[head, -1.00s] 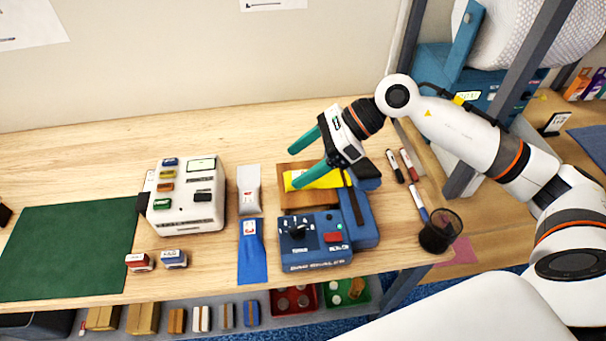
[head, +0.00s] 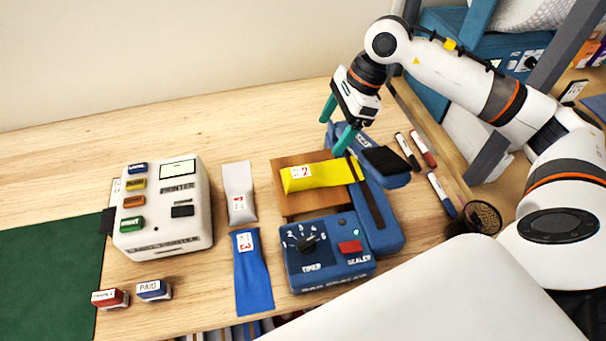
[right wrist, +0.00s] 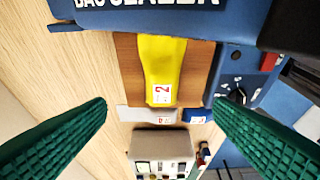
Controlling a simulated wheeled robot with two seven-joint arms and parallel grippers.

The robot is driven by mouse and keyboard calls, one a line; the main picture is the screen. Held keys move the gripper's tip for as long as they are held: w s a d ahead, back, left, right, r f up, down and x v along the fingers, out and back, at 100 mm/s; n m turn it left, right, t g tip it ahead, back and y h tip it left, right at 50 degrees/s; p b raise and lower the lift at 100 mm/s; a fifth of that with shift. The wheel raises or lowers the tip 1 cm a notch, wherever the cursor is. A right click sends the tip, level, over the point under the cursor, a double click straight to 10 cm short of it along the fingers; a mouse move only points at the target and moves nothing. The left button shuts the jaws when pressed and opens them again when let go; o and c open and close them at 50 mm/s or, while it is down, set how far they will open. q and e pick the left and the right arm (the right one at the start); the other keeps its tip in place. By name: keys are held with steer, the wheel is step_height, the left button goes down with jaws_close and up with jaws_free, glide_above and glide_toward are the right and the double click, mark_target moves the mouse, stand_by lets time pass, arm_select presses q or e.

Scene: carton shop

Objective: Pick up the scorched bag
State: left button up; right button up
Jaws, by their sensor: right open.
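Three bags lie near the sealer, and no scorch mark can be made out on any of them. The yellow bag (head: 318,176), labelled 2, lies on a wooden board with its right end at the blue bag sealer (head: 377,205). It also shows in the right wrist view (right wrist: 161,60). A pale grey bag (head: 238,180) lies left of the board, and a blue bag (head: 254,283), labelled 3, lies in front of it. My right gripper (head: 336,124) is open and empty, above and behind the yellow bag's right end. My left gripper is not in view.
A white label printer (head: 160,235) stands on the left, with two stamps (head: 153,290) in front and a green mat (head: 45,270) beyond. Markers (head: 407,151) and a dark mesh cup (head: 480,217) lie right of the sealer. The table behind the bags is clear.

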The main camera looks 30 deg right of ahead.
steer(key=p, duration=0.2)
glide_toward(307, 172)
steer(key=shift+w+a+f, duration=0.15)
steer(key=shift+w+f, duration=0.05)
steer(key=shift+f, duration=0.75)
steer(key=shift+a+f+p, duration=0.2)
steer(key=shift+f+p, duration=0.1)
steer(key=shift+f, duration=0.35)
steer(key=shift+w+a+f+p, duration=0.15)
steer(key=shift+a+f+p, duration=0.1)
steer(key=shift+p, duration=0.1)
steer(key=p+x, duration=0.2)
steer(key=x, duration=0.1)
steer(key=shift+a+f, duration=0.2)
steer(key=shift+f, duration=0.05)
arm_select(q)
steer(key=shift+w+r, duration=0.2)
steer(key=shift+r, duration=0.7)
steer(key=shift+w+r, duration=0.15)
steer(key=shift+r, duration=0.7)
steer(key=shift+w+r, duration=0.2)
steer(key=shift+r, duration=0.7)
arm_select(e)
steer(key=shift+a+f, duration=0.1)
steer(key=shift+f, duration=0.45)
steer(key=c, duration=1.1)
steer(key=shift+r, duration=0.1)
